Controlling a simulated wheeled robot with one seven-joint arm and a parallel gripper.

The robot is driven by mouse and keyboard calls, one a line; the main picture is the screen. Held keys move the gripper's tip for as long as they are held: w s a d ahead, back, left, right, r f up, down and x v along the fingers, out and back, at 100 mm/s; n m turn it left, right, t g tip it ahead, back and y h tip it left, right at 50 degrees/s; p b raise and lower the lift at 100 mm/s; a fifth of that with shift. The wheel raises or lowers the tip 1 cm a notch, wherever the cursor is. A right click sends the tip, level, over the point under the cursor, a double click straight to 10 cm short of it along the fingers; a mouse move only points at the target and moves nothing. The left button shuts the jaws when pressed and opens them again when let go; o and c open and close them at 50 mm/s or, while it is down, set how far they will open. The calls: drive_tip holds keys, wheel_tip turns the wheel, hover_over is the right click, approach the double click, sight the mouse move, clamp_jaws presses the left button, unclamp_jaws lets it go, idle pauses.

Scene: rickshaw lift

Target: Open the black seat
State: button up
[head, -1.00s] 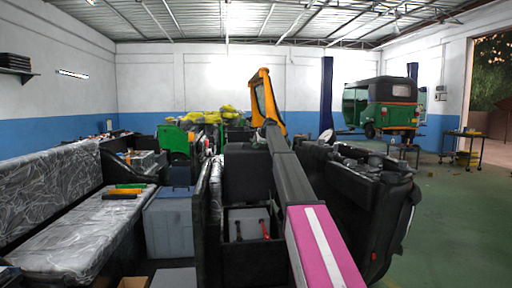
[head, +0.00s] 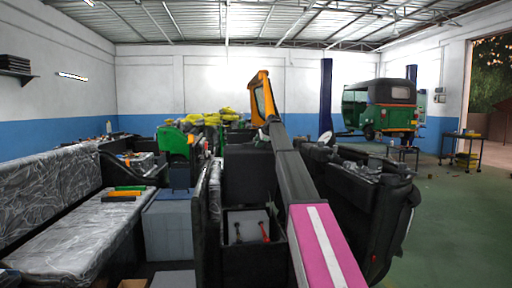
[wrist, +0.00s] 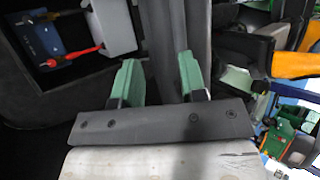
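Black padded seat parts stand in the middle of the head view: an upright black block (head: 248,172) and a bulky black seat-like piece (head: 368,195) to its right. I cannot tell for sure which is the task's seat. Below the block is an open black compartment (head: 254,262) with a grey item and red-handled tools inside. In the wrist view my gripper (wrist: 157,75) has two green fingers standing apart. A dark panel edge (wrist: 168,30) runs up behind and between them; whether they touch it is unclear. My gripper is not clearly visible in the head view.
A long seat (head: 85,235) under shiny plastic is at the left, with a grey box (head: 168,232) beside it. Green floor (head: 455,225) is free at the right.

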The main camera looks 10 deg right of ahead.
drive_tip(key=v, duration=0.6)
drive_tip(key=shift+r, duration=0.15)
drive_tip(key=shift+s+d, duration=0.1)
drive_tip(key=s+a+f+n+g+h, duration=0.1)
drive_tip(key=s+f+n, duration=0.1)
drive_tip(key=s+f, duration=0.8)
drive_tip(key=s+a+f+n+g, duration=0.1)
drive_tip(key=s+f+n, duration=0.35)
drive_tip(key=f, duration=1.05)
drive_tip(key=s+a+f+g+h, duration=0.1)
drive_tip(key=s+a+f+g, duration=0.1)
drive_tip(key=s+f, duration=0.85)
drive_tip(key=s+f+n+g+h, duration=0.1)
drive_tip(key=s+f+n, duration=0.2)
drive_tip(key=s+f, duration=0.5)
drive_tip(key=s+f+n+g+h, duration=0.1)
drive_tip(key=s+f+n, duration=0.2)
drive_tip(key=s+f, duration=0.5)
drive_tip(key=s+f+n+g, duration=0.1)
drive_tip(key=s+f+n, duration=0.2)
drive_tip(key=s+f, duration=0.5)
drive_tip(key=s, duration=1.1)
drive_tip(key=shift+s+a+n+g+h, duration=0.2)
drive_tip(key=shift+a+n+g+h, duration=0.1)
drive_tip(key=shift+n+g+h, duration=0.1)
drive_tip(key=shift+f, duration=0.15)
